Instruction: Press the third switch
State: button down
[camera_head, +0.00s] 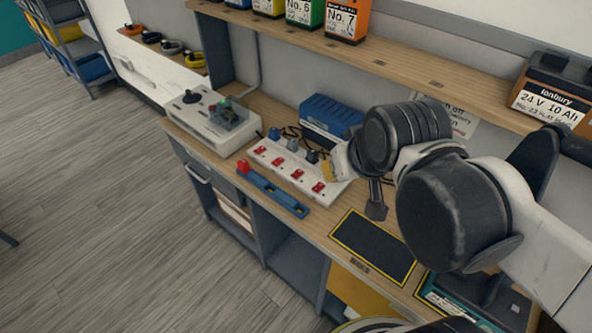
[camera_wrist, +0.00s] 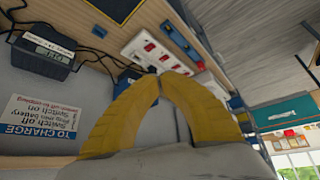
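A white power strip (camera_head: 270,166) with several red switches lies on the wooden bench in the head view. Counted from the left, the third switch (camera_head: 298,174) is in plain view. Dark and blue plugs stand along the strip's back edge. My gripper (camera_head: 327,173) is above the strip's right end, its yellow fingertip just showing. The wrist view shows both curved yellow fingers of my gripper (camera_wrist: 158,76) with their tips together and nothing visible between them. The power strip (camera_wrist: 138,44) shows there beyond the tips, with some red switches visible and part hidden by the fingers.
A blue charger (camera_head: 330,118) stands behind the strip, with cables. A blue bar (camera_head: 273,192) with a red end lies in front. A grey control box (camera_head: 212,120) is at left, and a dark mat (camera_head: 373,246) at right. A shelf (camera_head: 400,65) overhangs the bench.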

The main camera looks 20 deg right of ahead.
jog(key=w+r+n+g, duration=0.2)
jog(key=w, duration=0.5)
jog(key=n+g+y, duration=0.1)
jog(key=n+g, duration=0.4)
send_over(295, 173)
jog(key=w+d, duration=0.1)
jog(key=d, duration=0.1)
notch_tip(295, 173, down, 14)
jog(key=shift+w+a+f, duration=0.1)
jog(key=shift+a, duration=0.1)
jog(key=shift+b, duration=0.3)
jog(key=f+b, duration=0.2)
jog(key=f, duration=0.2)
jog(key=a+f+b, duration=0.1)
jog(key=f, duration=0.4)
jog(key=s+f+b, duration=0.1)
jog(key=f+b, duration=0.1)
jog(key=f, duration=0.2)
jog(key=shift+a+f+b, duration=0.2)
jog(key=shift+f+b, duration=0.1)
jog(key=shift+f, duration=0.1)
